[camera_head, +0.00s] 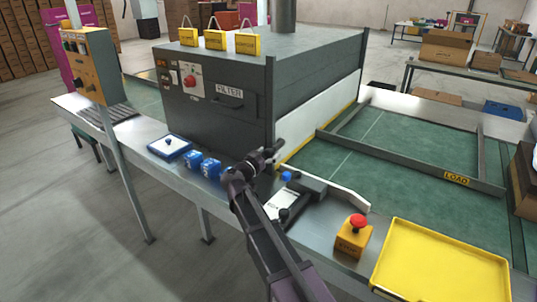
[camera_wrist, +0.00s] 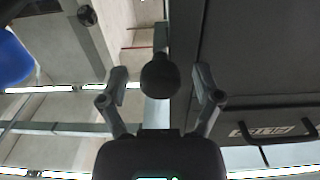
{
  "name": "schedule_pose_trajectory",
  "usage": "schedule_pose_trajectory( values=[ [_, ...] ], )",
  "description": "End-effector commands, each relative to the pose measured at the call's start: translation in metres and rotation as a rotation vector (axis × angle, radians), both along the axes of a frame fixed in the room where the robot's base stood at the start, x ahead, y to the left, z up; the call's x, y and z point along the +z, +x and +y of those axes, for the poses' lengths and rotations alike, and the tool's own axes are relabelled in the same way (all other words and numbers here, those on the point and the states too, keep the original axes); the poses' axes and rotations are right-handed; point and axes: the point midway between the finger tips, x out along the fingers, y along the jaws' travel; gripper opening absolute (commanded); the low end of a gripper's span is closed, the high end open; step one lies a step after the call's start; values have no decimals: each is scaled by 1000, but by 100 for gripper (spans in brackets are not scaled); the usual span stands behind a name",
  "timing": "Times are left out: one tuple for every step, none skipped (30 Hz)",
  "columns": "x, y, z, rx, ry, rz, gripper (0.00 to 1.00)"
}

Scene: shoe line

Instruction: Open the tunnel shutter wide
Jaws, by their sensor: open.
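The dark grey tunnel (camera_head: 330,75) stands on the line. A white panel with a yellow lower edge (camera_head: 320,122), which looks like the shutter, hangs down its right side to near the green belt. My gripper (camera_head: 270,153) is at the tunnel's near corner, above the steel ledge. In the wrist view my gripper's two fingers are spread apart on either side of a dark round knob (camera_wrist: 160,76). Gaps show between the knob and both fingers. In the head view I cannot make out this knob apart from my gripper.
A drawer marked FILTER (camera_head: 229,97) faces the ledge; its handle shows in the wrist view (camera_wrist: 274,131). Blue blocks (camera_head: 203,165), a blue knob (camera_head: 287,176), a red stop button (camera_head: 357,222) and a yellow tray (camera_head: 440,268) are on the ledge. A LOAD frame (camera_head: 457,179) crosses the belt.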

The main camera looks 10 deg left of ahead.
Motion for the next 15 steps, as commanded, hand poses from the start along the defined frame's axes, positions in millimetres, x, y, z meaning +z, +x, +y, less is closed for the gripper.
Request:
schedule_pose_trajectory(
  values=[
    [0, 0, 0, 0, 0, 0, 83],
    [0, 0, 0, 0, 0, 0, 83],
    [0, 0, 0, 0, 0, 0, 83],
    [0, 0, 0, 0, 0, 0, 83],
    [0, 0, 0, 0, 0, 0, 77],
    [0, 0, 0, 0, 0, 0, 65],
    [0, 0, 0, 0, 0, 0, 56],
    [0, 0, 0, 0, 0, 0, 47],
    [0, 0, 0, 0, 0, 0, 35],
    [0, 0, 0, 0, 0, 0, 26],
    [0, 0, 0, 0, 0, 0, 17],
    [0, 0, 0, 0, 0, 0, 5],
    [0, 0, 0, 0, 0, 0, 0],
    [0, 0, 0, 0, 0, 0, 0],
    [0, 0, 0, 0, 0, 0, 0]
  ],
)
